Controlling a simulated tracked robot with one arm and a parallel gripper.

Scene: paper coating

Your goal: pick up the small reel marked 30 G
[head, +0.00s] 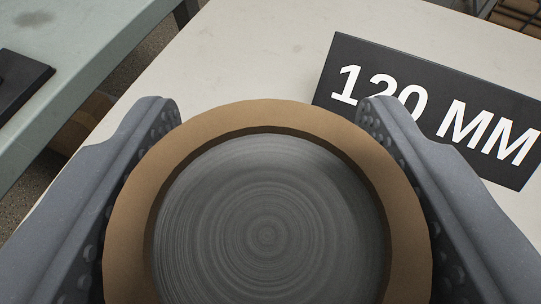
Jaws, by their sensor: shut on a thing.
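A round reel (268,225) with a grey, finely ringed face and a brown outer rim fills the lower middle of the head view. Its lower edge is cut off by the frame. No 30 G marking shows on the part I see. My gripper (270,125) has one grey finger on the left and one on the right of the reel, and it is shut on the reel's rim. I cannot tell whether the reel is clear of the surface below.
A black plate reading "120 MM" (440,115) lies on the pale table (235,55) behind the right finger. At left, past a gap, is a grey-green table (85,45) with a dark flat object (20,85). A brown box (82,125) is below.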

